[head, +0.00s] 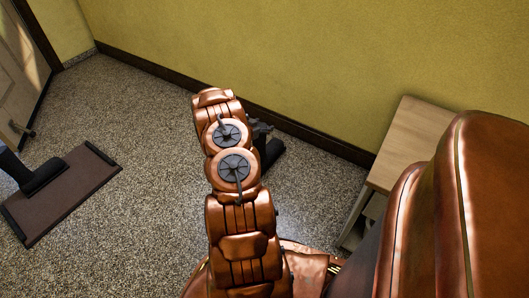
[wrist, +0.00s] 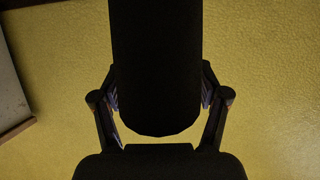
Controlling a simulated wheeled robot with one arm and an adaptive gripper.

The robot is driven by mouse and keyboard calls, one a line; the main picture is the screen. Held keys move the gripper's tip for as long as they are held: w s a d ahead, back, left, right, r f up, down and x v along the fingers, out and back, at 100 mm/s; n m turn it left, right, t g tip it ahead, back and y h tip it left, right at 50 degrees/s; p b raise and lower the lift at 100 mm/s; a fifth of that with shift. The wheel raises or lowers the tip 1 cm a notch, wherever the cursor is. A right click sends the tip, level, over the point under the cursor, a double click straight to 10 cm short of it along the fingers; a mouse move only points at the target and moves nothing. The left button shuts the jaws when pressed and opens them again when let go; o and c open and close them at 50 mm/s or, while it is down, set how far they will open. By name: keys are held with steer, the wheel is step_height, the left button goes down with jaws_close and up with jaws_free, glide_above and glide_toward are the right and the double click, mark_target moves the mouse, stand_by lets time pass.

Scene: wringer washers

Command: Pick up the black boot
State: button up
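A black boot (wrist: 155,65) fills the middle of the wrist view, with its rounded end toward my gripper. My gripper (wrist: 158,103) has one finger against each side of it and is shut on it. In the head view, my copper arm hides most of the gripper (head: 262,130). A dark piece that looks like the held boot (head: 270,154) shows just right of the arm, in front of the wall. I cannot tell from there how high it is above the floor.
A brown mat (head: 92,187) lies on the speckled floor at left, with another dark boot-like thing (head: 44,173) on it. A door (head: 22,75) is at upper left. A wooden cabinet (head: 412,135) stands by the yellow wall at right. Floor between is clear.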

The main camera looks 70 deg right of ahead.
jaws_close()
stand_by(0.4)
steer(key=shift+r, duration=0.15)
